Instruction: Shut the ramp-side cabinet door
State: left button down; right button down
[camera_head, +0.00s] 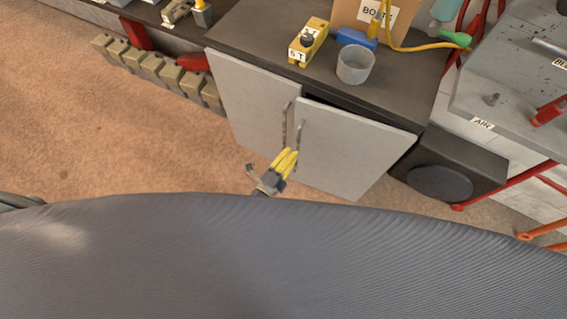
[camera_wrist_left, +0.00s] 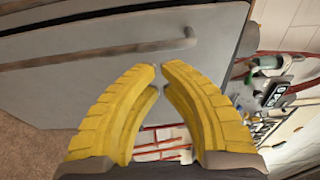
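The cabinet has two light grey doors. The left door (camera_head: 250,100) looks flush with the front. The right door (camera_head: 345,150) stands slightly ajar, with a dark gap (camera_head: 322,101) along its top near the middle. I cannot tell from the pictures which one is called ramp-side. Each door has an upright bar handle (camera_head: 299,130) near the centre. My left gripper (camera_head: 291,152) is in front of the doors, just below the handles, its yellow fingers together. In the left wrist view, the fingertips (camera_wrist_left: 160,67) nearly meet, empty, beside a grey door panel (camera_wrist_left: 90,75) and its bar handle (camera_wrist_left: 100,54). My right gripper is out of view.
The dark cabinet top (camera_head: 260,50) carries a yellow device (camera_head: 308,42), a grey cup (camera_head: 355,64) and a cardboard box (camera_head: 350,13). A dark unit (camera_head: 450,170) and red frame legs (camera_head: 505,187) stand at right. Open brown floor (camera_head: 110,130) lies left.

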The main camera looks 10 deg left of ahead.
aim_at(299, 143)
pick_arm(q)
jog(key=shift+x, duration=2.6)
